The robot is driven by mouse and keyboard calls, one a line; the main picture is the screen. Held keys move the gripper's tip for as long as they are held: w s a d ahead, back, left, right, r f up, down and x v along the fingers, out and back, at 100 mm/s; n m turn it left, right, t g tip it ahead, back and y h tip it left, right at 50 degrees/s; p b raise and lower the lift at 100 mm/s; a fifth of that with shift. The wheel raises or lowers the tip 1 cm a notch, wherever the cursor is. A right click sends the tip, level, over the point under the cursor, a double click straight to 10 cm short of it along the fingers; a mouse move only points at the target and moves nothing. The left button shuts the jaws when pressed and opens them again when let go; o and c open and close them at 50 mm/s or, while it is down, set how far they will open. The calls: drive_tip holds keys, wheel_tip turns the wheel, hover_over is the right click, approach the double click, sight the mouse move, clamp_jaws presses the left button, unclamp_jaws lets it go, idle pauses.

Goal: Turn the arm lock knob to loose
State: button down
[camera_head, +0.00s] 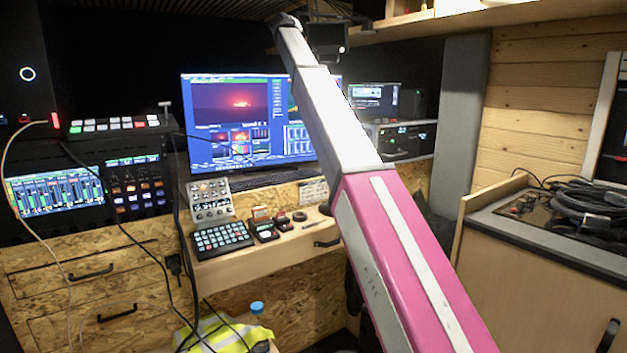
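I cannot make out an arm lock knob in the camera_head view. A dark bracketed device (327,40) with a pale lower edge hangs below the overhead shelf, beside the far end of the pink and white arm. I cannot tell whether it carries a knob. The large pink and white arm (385,215), which seems to be mine, rises from the bottom right to the top centre. No gripper fingers are recognisable at its far end. The arm hides part of the monitor and the desk behind it.
A large monitor (235,120), a button keypad (222,238) and a small mixer (211,200) stand on the wooden desk (225,270). Rack gear (130,185) fills the left. Coiled black cables (590,205) lie on the right counter. Loose cables hang at left. An overhead shelf (480,20) crosses the top.

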drive_tip(key=shift+w, duration=0.45)
drive_tip(key=shift+w+d+r, duration=0.15)
drive_tip(key=shift+d, duration=0.25)
idle(0.3)
drive_tip(key=shift+d, duration=0.4)
drive_tip(key=shift+s+d+r, duration=0.15)
drive_tip(key=shift+s+d, duration=0.05)
drive_tip(key=shift+d+r, duration=0.3)
drive_tip(key=shift+r, duration=0.05)
drive_tip(key=shift+s+a, duration=0.1)
